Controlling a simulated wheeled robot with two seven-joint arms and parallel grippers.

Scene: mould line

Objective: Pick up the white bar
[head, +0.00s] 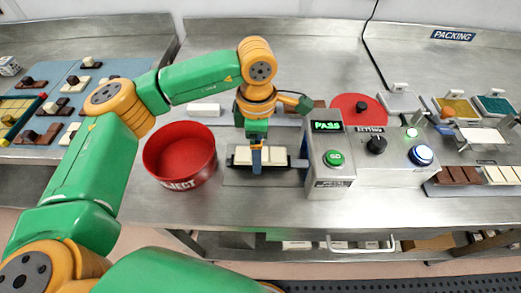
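A white bar (275,156) made of several blocks lies in a dark holder on the steel bench, left of the grey box with the green PASS display (327,127). My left gripper (256,160) points straight down at the bar, left of its middle. A blue finger shows in front of the bar's near side. The far finger is hidden, so I cannot tell whether the fingers are closed on it. The bar appears level and low in the holder. My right gripper is not in view.
A red REJECT bin (180,153) stands just left of the holder. The PASS box and a grey control panel (385,148) stand close on the right. A white block (204,110) lies behind the bin. Brown and white bars (500,174) lie at the far right.

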